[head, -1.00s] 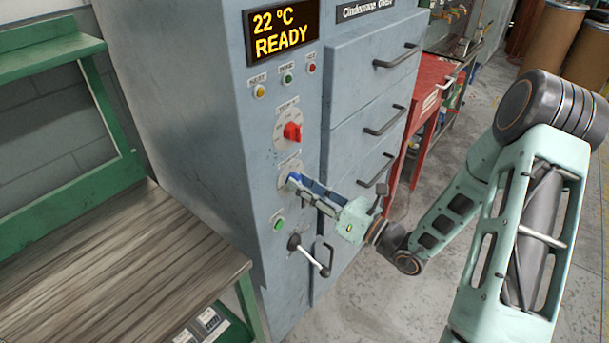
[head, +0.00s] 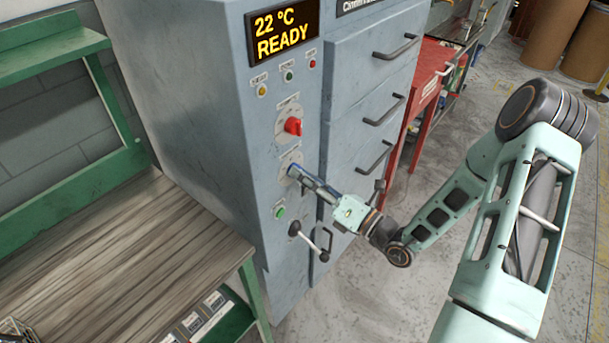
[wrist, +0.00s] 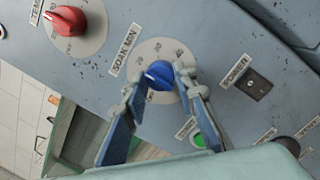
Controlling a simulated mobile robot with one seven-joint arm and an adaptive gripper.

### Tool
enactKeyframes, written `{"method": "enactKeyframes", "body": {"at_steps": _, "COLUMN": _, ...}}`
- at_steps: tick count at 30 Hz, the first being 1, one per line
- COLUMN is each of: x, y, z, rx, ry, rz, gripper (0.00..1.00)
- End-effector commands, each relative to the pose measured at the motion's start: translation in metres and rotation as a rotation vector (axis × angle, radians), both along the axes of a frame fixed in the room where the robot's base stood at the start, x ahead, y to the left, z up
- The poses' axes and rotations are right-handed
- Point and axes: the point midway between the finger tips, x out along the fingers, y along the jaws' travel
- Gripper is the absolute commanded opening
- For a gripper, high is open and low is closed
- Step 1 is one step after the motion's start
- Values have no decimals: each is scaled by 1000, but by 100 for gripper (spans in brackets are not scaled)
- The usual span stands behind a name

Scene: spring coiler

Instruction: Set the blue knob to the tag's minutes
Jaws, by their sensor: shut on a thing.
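The blue knob (wrist: 160,74) sits on a round dial plate (wrist: 166,46) labelled SOAK MIN on the grey oven front. My gripper (wrist: 159,76) is shut on the knob, one finger on each side of it. A pale pointer mark on the knob faces left in the wrist view, toward the label. The dial's numbers are too small to read surely. In the head view my gripper (head: 292,172) reaches the panel from the right and hides most of the knob. I cannot make out a tag with minutes in either view.
A red knob (head: 293,126) is above, and a green button (head: 280,212) and a lever (head: 310,241) below. The display (head: 283,32) reads 22 °C READY. A power switch (wrist: 252,84) is nearby. A wooden bench (head: 120,270) stands at left.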

Motion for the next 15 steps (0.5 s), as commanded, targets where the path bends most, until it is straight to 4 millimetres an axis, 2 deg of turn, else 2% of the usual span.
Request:
{"method": "enactKeyframes", "body": {"at_steps": 5, "x": -1, "y": 0, "z": -1, "rx": -2, "ry": 3, "rz": 0, "gripper": 1}}
{"method": "enactKeyframes", "body": {"at_steps": 6, "x": -1, "y": 0, "z": -1, "rx": -2, "ry": 3, "rz": 0, "gripper": 28}}
{"method": "enactKeyframes", "body": {"at_steps": 10, "x": 0, "y": 0, "z": -1, "rx": -2, "ry": 1, "rz": 1, "gripper": 42}}
{"method": "enactKeyframes", "body": {"at_steps": 15, "x": 0, "y": 0, "z": -1, "rx": -2, "ry": 0, "rz": 0, "gripper": 43}}
